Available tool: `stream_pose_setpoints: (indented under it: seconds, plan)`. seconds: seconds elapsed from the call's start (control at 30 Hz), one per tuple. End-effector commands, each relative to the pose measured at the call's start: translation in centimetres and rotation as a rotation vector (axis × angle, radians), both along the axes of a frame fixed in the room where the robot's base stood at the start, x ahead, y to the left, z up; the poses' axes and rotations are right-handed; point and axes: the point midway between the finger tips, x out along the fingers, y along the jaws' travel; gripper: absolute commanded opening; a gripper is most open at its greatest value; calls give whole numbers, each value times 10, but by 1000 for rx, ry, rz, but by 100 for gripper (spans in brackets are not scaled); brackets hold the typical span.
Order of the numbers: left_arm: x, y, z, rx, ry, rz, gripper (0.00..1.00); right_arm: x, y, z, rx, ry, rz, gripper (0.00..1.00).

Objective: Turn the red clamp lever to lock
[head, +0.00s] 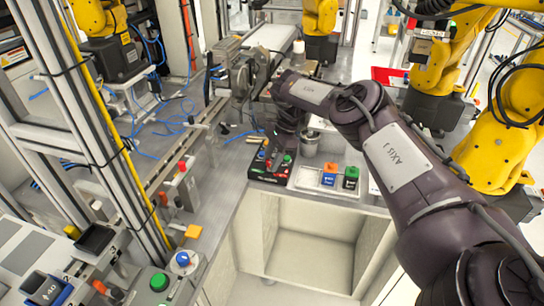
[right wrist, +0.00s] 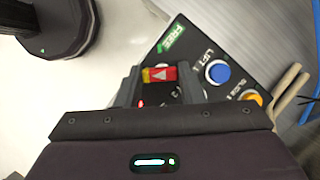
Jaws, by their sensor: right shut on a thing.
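The red clamp lever (right wrist: 158,74), with a white triangle on red and a yellow part at its left, sits between the two fingers of my right gripper (right wrist: 160,84) in the right wrist view. The gripper is shut on it. The lever belongs to a black control panel (right wrist: 188,42) with a green FREE label (right wrist: 173,38). In the head view my right gripper (head: 279,147) reaches down over the black control box (head: 268,178) and hides much of its top. My left gripper is not in view.
The panel's blue button (right wrist: 217,72) and yellow button (right wrist: 253,97) lie close right of the fingers. An open cubby (head: 310,250) lies below.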

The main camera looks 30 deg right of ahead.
Motion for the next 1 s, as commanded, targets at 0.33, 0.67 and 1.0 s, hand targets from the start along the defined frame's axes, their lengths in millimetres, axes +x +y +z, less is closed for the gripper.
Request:
stream_pose_setpoints:
  seconds: [0.33, 0.67, 1.0]
  plan:
    - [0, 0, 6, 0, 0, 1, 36, 2, -1, 2, 0, -4, 49, 12]
    - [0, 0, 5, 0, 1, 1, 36, 1, -1, 1, 1, -4, 52, 12]
    - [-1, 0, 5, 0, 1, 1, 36, 1, 0, 0, 0, -2, 52, 56]
